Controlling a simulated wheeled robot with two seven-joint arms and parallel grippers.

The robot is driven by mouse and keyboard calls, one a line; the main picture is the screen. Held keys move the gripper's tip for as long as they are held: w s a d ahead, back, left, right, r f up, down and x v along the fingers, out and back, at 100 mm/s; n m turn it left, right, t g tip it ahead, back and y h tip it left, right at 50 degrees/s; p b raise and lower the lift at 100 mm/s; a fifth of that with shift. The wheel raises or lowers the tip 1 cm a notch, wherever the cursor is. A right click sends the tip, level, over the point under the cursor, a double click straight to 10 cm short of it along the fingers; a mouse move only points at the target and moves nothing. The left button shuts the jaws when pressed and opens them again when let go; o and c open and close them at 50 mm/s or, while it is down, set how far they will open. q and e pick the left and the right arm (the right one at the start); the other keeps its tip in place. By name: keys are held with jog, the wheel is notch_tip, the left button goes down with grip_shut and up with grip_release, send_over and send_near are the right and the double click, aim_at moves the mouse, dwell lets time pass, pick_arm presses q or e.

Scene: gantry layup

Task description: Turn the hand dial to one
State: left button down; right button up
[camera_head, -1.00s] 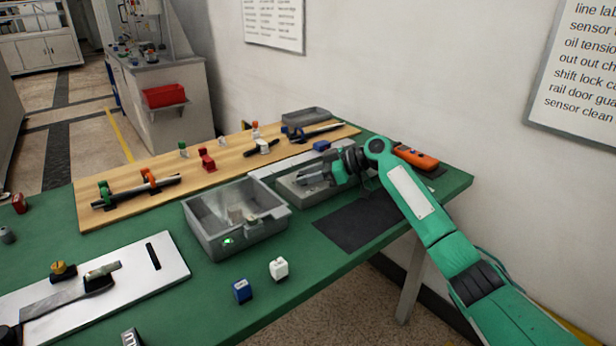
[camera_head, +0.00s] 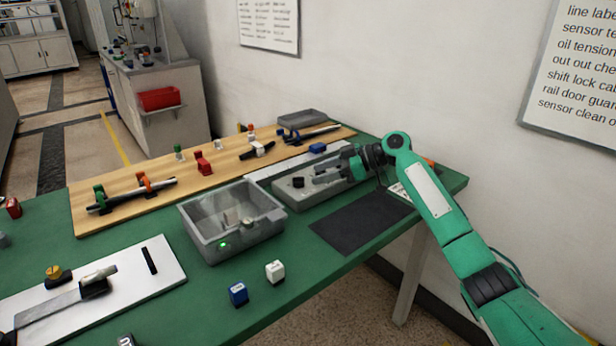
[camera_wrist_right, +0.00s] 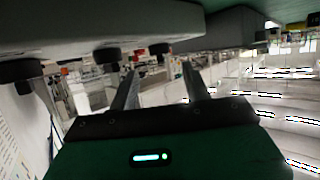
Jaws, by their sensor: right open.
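A low grey panel box (camera_head: 330,194) stands on the green table and bears a round black knob (camera_head: 298,182) at its left end. I cannot read any dial marks. My right gripper (camera_head: 320,172) is just right of this knob, low over the panel, open and apart from the knob. In the right wrist view, the open fingers (camera_wrist_right: 160,74) have nothing between them. That view looks upside down, with a grey slab (camera_wrist_right: 85,22) and dark knobs (camera_wrist_right: 108,55) above the fingers. My left gripper is not in view.
A grey open bin (camera_head: 200,225) with a green light stands left of the panel. A dark mat (camera_head: 355,225) lies in front. A blue block (camera_head: 238,293) and a white block (camera_head: 275,271) stand near the front edge. A wooden board (camera_head: 220,165) with fixtures lies behind.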

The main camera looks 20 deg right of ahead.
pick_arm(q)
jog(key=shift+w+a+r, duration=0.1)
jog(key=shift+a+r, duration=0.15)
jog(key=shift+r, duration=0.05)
pick_arm(e)
jog(key=v, duration=0.8)
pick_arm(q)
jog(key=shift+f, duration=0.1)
pick_arm(e)
jog(key=shift+d, duration=0.15)
